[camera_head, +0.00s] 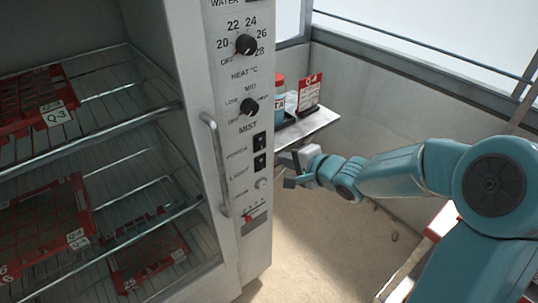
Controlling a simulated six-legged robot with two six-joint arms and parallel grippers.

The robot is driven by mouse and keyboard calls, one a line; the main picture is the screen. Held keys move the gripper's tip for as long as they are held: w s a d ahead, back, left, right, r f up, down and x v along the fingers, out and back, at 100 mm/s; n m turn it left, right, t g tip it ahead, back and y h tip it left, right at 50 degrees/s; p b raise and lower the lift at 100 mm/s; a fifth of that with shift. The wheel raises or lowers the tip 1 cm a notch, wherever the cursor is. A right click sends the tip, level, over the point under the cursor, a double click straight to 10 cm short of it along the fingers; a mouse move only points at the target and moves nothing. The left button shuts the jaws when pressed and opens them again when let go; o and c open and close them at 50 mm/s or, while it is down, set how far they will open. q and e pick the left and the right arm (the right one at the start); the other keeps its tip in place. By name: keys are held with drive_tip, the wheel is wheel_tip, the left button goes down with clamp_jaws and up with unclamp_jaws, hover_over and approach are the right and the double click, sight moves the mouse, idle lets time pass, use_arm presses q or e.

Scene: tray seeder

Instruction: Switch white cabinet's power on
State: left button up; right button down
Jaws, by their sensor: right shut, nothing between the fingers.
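The white cabinet (197,77) stands at the left with its shelves open to view. Its control panel faces me. Two small black rocker switches sit one above the other beside the POWER and LIGHT labels. The upper is the power switch (259,140) and the lower is the light switch (259,161). I cannot tell which way either is set. My right gripper (285,168) is shut and empty, just right of the panel near the height of the lower switch. I cannot tell whether it touches the panel. My left gripper is out of view.
Heat knob (246,44) and mist knob (249,106) sit above the switches. A vertical handle (216,165) runs left of the panel. Behind the gripper, a small shelf (312,127) holds a red-capped container (279,101) and a red-and-white card (310,92). Red trays (62,110) lie on the cabinet's racks.

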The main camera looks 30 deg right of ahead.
sight(262, 148)
drive_tip(key=shift+w+r+b+x, duration=0.1)
drive_tip(key=shift+r+b+x, duration=0.1)
drive_tip(key=shift+x, duration=1.05)
drive_tip(key=shift+w+r+b+x, duration=0.1)
drive_tip(key=shift+r+b+x, duration=0.05)
drive_tip(key=shift+x, duration=1.05)
drive_tip(key=shift+w+r+b+x, duration=0.1)
drive_tip(key=shift+r+b+x, duration=0.1)
drive_tip(key=shift+x, duration=1.05)
drive_tip(key=shift+s, duration=0.1)
drive_tip(key=shift+a+f, duration=0.1)
drive_tip(key=shift+f, duration=0.1)
drive_tip(key=shift+w+t+b, duration=0.2)
drive_tip(key=shift+t+b, duration=0.1)
drive_tip(key=shift+b, duration=0.25)
drive_tip(key=shift+r+p, duration=1.1)
drive_tip(key=shift+p, duration=0.15)
drive_tip(key=shift+f, duration=0.1)
